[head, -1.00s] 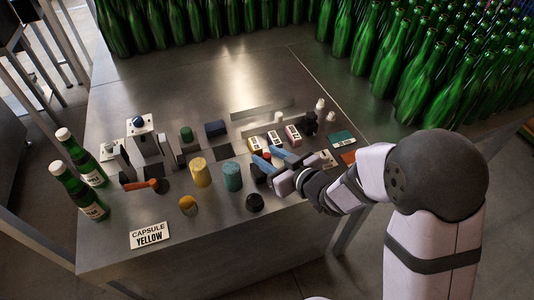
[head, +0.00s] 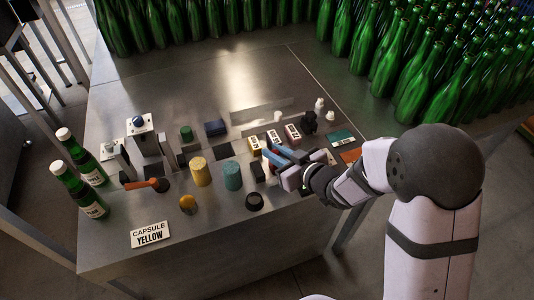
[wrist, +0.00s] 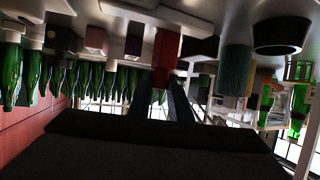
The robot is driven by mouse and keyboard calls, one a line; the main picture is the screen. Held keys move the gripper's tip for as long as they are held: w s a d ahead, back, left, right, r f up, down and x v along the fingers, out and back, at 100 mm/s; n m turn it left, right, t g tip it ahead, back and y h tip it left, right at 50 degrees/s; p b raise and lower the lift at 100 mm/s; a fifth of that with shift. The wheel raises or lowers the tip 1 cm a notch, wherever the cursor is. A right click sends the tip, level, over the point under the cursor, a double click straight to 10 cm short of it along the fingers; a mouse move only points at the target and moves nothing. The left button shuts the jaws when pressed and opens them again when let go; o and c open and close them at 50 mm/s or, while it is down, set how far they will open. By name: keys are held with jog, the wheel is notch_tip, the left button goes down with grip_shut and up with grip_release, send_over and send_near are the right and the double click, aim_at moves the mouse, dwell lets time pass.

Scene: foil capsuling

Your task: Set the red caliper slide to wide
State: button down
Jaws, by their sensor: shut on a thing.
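My gripper (head: 268,155) with its blue fingers is low over the right part of the steel table, beside a small dark block (head: 257,172). In the wrist view my gripper's two dark fingers (wrist: 160,90) reach to the red slide (wrist: 166,48), which shows as a red block at the fingertips. The gripper is shut on it. In the head view the fingers largely hide the slide, and its setting cannot be read.
A teal cylinder (head: 233,176), a yellow cylinder (head: 200,172) and a black ring (head: 254,201) stand left of my gripper. Small labelled boxes (head: 273,138) stand behind it. A "CAPSULE YELLOW" card (head: 150,235) and two green bottles (head: 78,190) are at left.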

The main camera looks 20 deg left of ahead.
jog(key=w+d, duration=0.4)
jog(key=shift+p, duration=0.35)
jog(key=c, duration=1.6)
grip_release()
jog(key=shift+s, duration=0.1)
jog(key=shift+b+v, duration=0.8)
jog(key=shift+v, duration=2.8)
